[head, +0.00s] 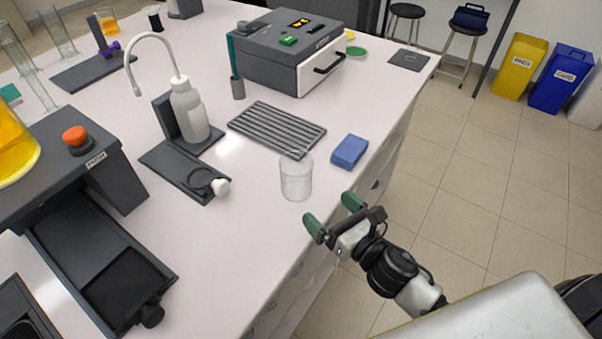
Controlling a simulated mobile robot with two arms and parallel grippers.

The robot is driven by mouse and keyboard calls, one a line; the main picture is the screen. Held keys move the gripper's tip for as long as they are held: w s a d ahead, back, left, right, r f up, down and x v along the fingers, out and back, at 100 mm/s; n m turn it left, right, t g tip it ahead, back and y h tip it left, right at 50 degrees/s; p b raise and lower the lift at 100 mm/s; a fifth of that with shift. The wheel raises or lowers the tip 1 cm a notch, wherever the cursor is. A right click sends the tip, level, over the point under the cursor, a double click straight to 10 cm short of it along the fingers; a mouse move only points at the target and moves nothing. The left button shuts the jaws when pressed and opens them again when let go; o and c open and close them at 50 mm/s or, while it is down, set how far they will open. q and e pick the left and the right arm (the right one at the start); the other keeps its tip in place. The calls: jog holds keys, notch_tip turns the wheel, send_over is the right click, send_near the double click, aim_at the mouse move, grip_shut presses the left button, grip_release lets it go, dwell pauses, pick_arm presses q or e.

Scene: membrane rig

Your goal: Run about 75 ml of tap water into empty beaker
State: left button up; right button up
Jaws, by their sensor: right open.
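A clear glass beaker (296,180) stands upright near the bench's right edge, and no liquid shows in it. My right gripper (331,212) has green fingertips and is open and empty. It is just to the lower right of the beaker, by the bench edge, apart from it in the picture. My left gripper is not in view. No water tap can be made out clearly. A white wash bottle (189,112) with a curved spout stands on a dark stand behind and left of the beaker.
A blue sponge (349,151) and a grey slatted rack (276,127) lie behind the beaker. A grey drawer machine (290,50) stands farther back. A dark dispenser with an orange button (75,137) and orange liquid is at left. The bench front middle (225,240) is clear.

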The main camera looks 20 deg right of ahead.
aim_at(307, 186)
jog(key=shift+n, duration=0.9)
jog(key=p+x, duration=0.1)
jog(key=x, duration=0.5)
jog(key=shift+s+a+r+p, duration=0.1)
jog(key=shift+p, duration=0.2)
jog(key=p+x, duration=0.1)
jog(key=x, duration=0.4)
jog(key=shift+p, duration=0.4)
jog(key=c, duration=1)
jog(key=shift+c, duration=0.2)
